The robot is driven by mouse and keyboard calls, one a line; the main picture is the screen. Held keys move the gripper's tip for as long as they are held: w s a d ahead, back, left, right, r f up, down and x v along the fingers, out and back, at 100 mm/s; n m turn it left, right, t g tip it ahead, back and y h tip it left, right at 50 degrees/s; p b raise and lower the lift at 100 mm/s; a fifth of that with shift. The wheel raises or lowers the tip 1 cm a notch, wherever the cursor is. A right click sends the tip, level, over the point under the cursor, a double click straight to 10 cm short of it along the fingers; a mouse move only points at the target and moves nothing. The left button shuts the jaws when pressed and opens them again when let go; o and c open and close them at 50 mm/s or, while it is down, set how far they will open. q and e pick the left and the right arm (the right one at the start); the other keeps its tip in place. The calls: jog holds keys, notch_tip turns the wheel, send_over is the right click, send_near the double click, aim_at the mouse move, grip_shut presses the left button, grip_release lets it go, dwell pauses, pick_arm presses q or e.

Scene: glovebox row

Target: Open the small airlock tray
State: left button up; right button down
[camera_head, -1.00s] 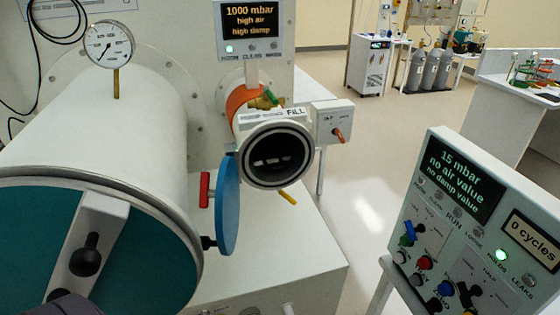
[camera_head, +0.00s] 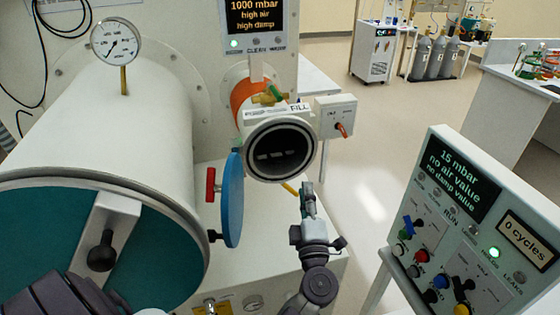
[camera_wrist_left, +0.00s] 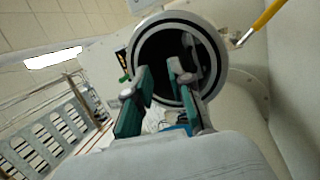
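The small airlock is a short white tube with a black-ringed round mouth (camera_head: 316,150). Its blue round door (camera_head: 232,205) stands swung open to the left. Inside the dark bore are pale patches (camera_head: 275,155), perhaps the tray; its shape is not clear.
A large white cylinder with a teal door (camera_head: 40,235) and a gauge (camera_head: 116,42) fills the left. A yellow lever (camera_head: 289,188) sits below the mouth, close to my gripper. A switch box (camera_head: 335,115) is at its right. A control panel (camera_head: 460,190) stands front right.

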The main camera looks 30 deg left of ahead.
aim_at(280, 162)
pick_arm(q)
jog(key=w+a+n+g+p, duration=0.1)
jog(key=w+a, duration=0.1)
jog(key=a, duration=0.2)
jog(key=w+a+n+g+y+p, duration=0.1)
jog(key=w+a+p, duration=0.1)
jog(key=w+a, duration=0.1)
jog(key=w+a+n+g+y+p, duration=0.1)
jog(key=w+a+g, duration=0.1)
jog(key=a, duration=0.3)
jog(key=shift+w+a+f+n, duration=0.1)
jog(key=shift+w+f+n, duration=0.15)
jog(key=shift+n, duration=0.15)
jog(key=shift+w+a+p, duration=0.25)
jog(key=shift+a+p, duration=0.05)
grip_shut()
